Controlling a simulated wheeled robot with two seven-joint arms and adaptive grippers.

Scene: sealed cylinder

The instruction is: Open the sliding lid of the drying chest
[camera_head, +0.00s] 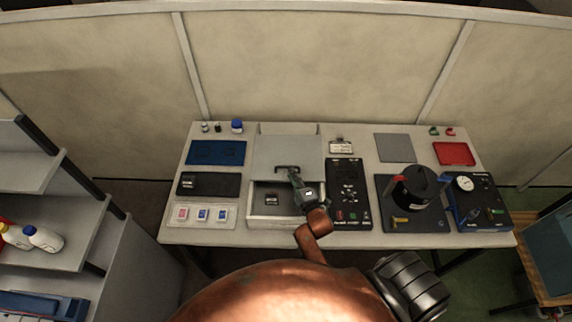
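The drying chest (285,223) stands at the middle of the table as a pale box. Its grey sliding lid (283,150) lies toward the back, and the front part of the chest is uncovered. A small dark item (271,200) shows inside on the dark floor. The dark lid handle (285,168) sits near the lid's front edge. My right gripper (296,178) is at the right end of the handle, over the opening. It is too small to tell whether its fingers are open, shut or touching the handle. My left gripper is out of view.
A black control panel (348,210) stands close right of the chest. Farther right are a dark cylinder (414,187) and a gauge unit (485,200). At left lie a blue mat (216,153), a black tray (222,186) and a card tray (201,215).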

